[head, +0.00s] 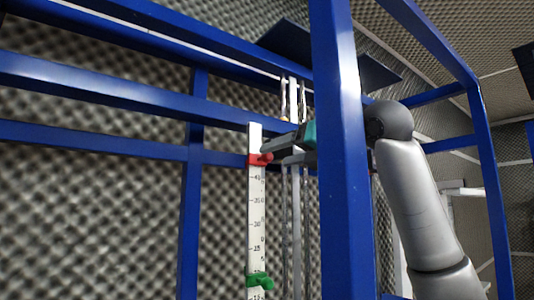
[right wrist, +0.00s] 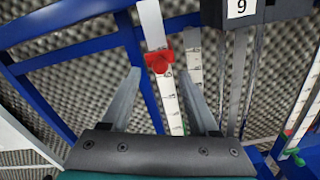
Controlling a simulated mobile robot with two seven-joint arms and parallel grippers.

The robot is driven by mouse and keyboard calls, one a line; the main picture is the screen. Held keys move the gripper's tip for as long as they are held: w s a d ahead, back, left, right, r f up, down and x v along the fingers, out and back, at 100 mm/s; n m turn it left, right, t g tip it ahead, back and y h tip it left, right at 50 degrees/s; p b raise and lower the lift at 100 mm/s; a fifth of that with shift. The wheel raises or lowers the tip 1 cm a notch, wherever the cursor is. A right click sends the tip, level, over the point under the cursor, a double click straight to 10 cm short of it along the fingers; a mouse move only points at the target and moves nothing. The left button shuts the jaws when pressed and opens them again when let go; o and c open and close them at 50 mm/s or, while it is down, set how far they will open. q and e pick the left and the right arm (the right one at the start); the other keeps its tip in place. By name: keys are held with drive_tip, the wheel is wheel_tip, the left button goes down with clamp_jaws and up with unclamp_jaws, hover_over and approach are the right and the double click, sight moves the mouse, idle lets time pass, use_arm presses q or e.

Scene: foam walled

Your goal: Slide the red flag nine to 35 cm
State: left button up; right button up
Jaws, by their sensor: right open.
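A red flag (head: 260,159) sits on an upright white scale (head: 256,205) in the head view, near its top, just above what looks like the 40 mark. In the right wrist view the red flag (right wrist: 160,63) shows just beyond the fingertips, roughly midway between them. My right gripper (head: 272,153) is open, its fingers reaching left toward the flag; in the right wrist view the gripper (right wrist: 162,78) holds nothing. Contact with the flag cannot be told. A plate with the number 9 (right wrist: 240,8) is right of the scale's top. My left gripper is not in view.
A green flag (head: 260,281) sits low on the same scale. A thick blue post (head: 340,150) stands in front of my right arm. Blue rails (head: 100,90) cross the left. Another scale with a green flag (right wrist: 291,151) is at lower right in the wrist view.

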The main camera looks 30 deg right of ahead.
sight(270, 157)
drive_tip(key=w+p, duration=0.1)
drive_tip(key=w, duration=0.4)
drive_tip(key=shift+a, duration=0.2)
clamp_jaws()
idle(0.3)
idle(0.9)
